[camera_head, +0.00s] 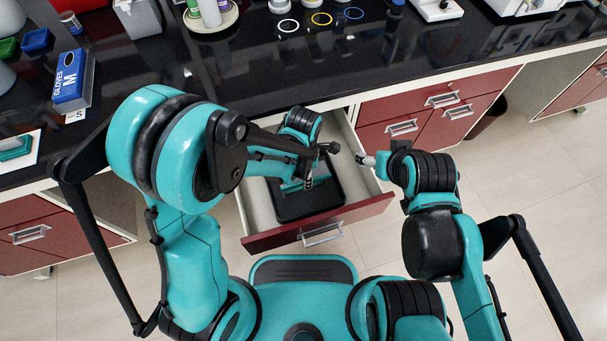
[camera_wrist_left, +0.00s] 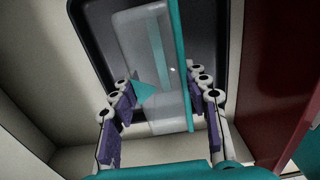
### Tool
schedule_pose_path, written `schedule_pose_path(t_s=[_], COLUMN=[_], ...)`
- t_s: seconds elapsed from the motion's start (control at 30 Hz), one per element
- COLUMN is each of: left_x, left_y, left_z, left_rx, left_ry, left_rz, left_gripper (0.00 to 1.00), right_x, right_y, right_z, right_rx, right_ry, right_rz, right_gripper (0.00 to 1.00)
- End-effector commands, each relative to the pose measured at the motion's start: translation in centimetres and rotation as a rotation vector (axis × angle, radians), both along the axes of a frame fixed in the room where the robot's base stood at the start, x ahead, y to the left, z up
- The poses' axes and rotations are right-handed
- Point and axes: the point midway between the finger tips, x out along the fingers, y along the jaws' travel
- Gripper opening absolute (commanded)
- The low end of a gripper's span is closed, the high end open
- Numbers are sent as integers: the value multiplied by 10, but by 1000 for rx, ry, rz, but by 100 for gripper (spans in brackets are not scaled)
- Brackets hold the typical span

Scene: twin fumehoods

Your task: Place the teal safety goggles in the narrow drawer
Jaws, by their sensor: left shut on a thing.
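The teal safety goggles (camera_wrist_left: 158,75), with a clear lens and teal edge, sit between the fingers of my left gripper (camera_wrist_left: 162,105) in the left wrist view. The gripper is shut on them. In the head view my left gripper (camera_head: 309,181) is inside the open narrow drawer (camera_head: 352,209), over a black tray (camera_head: 318,208). The goggles (camera_head: 291,186) are partly hidden there by my arm. I cannot tell whether they touch the tray. My right gripper (camera_head: 366,160) hangs by the drawer's right side, and its finger opening is unclear.
Closed red drawers (camera_head: 448,122) flank the open drawer on the right. The black counter (camera_head: 280,75) holds a blue glove box (camera_head: 72,82), a teal item (camera_head: 14,148) on a white sheet, bottles (camera_head: 209,10) and coloured rings (camera_head: 321,19). Open floor lies in front of the cabinets at right.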

Motion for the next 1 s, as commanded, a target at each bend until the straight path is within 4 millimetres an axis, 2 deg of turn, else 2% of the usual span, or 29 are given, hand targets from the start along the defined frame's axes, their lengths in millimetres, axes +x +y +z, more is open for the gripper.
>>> schedule_pose_path(t_s=[0.27,0.3,0.37,0.67,0.77,0.87,1.0], left_x=[0,0,0,0,0,0,0], left_y=[0,0,0,0,0,0,0], left_z=[-3,-2,-2,-1,5,23,56], left_rx=[0,0,0,0,0,0,0], left_ry=[0,0,0,0,0,0,0], left_rz=[0,0,0,0,0,0,0], left_gripper=[17,54,67,67,67,67,67], right_x=[0,0,0,0,0,0,0], right_y=[0,0,0,0,0,0,0], right_z=[-3,-3,-2,-1,5,14,30], right_rx=[0,0,0,0,0,0,0], right_ry=[0,0,0,0,0,0,0], right_rz=[0,0,0,0,0,0,0], right_gripper=[72,72,72,72,72,72,72])
